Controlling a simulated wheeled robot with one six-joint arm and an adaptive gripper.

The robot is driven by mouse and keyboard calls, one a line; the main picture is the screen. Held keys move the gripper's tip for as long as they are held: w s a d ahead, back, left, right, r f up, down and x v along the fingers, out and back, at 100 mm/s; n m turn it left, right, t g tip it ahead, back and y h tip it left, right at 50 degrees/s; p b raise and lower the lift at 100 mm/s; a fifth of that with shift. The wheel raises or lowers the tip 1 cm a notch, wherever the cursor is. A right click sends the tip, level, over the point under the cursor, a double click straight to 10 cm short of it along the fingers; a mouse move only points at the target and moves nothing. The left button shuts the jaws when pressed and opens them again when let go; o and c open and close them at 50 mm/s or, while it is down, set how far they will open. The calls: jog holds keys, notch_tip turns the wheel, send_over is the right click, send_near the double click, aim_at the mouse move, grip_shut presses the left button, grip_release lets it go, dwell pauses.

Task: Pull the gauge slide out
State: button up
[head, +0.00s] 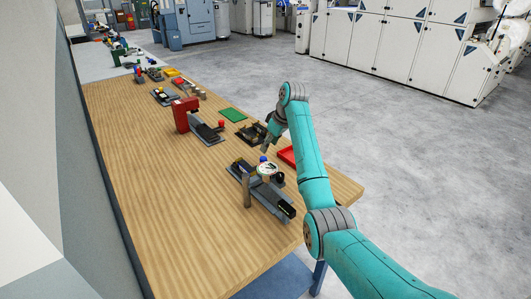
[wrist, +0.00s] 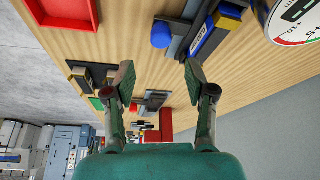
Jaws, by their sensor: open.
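The gauge fixture (head: 277,205) is a dark grey rail on the near part of the wooden table. A round white dial gauge (head: 267,169) sits over its middle, and a blue knob (head: 263,158) shows beside the dial. In the wrist view the dial (wrist: 298,20) is cut off at the top right. The blue knob (wrist: 162,35) lies beyond the fingertips, beside a blue and yellow labelled bar (wrist: 212,35). Which part is the slide, I cannot tell for sure. My gripper (head: 266,149) is open and empty just above the fixture's far side, touching nothing that I can see.
A red tray (head: 286,155) lies close to the right of my gripper. A black fixture (head: 253,133), a green mat (head: 232,115) and a red press (head: 182,116) stand farther back. The table's left and front areas are bare.

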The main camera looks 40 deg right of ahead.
jog(key=v, duration=0.3)
jog(key=shift+s+r, duration=0.1)
jog(key=shift+r, duration=0.2)
jog(key=shift+s, duration=0.1)
